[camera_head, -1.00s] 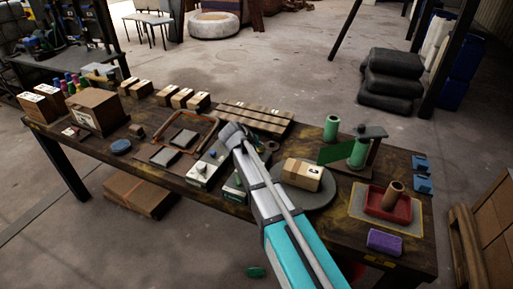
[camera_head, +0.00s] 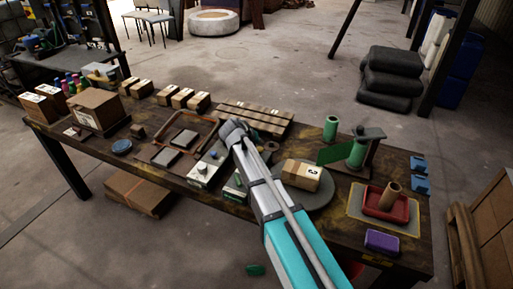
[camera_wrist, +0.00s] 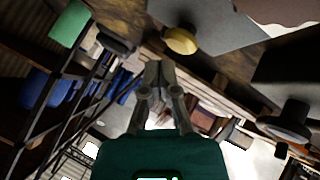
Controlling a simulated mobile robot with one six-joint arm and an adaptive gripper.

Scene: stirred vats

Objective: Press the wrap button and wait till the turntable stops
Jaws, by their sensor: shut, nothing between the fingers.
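The turntable (camera_head: 322,198) is a grey disc on the right half of the workbench, carrying a cardboard box (camera_head: 300,175) with a dark mark on its label. Left of it are two small control boxes: a pale one (camera_head: 203,173) with a green button, and another (camera_head: 234,188) partly hidden by my arm. I cannot tell which bears the wrap button. My gripper (camera_head: 236,130) is above the bench behind these boxes. In the wrist view my gripper (camera_wrist: 154,74) is shut and empty; a round yellow knob-like thing (camera_wrist: 181,40) lies beyond its tips, apart from them.
A post stand with a green roll (camera_head: 357,153) and another green roll (camera_head: 331,128) stand behind the turntable. A red tray (camera_head: 372,207) holds a brown roll at the right. A purple block (camera_head: 382,241) lies at the front right. A slatted pallet (camera_head: 252,117) lies at the back.

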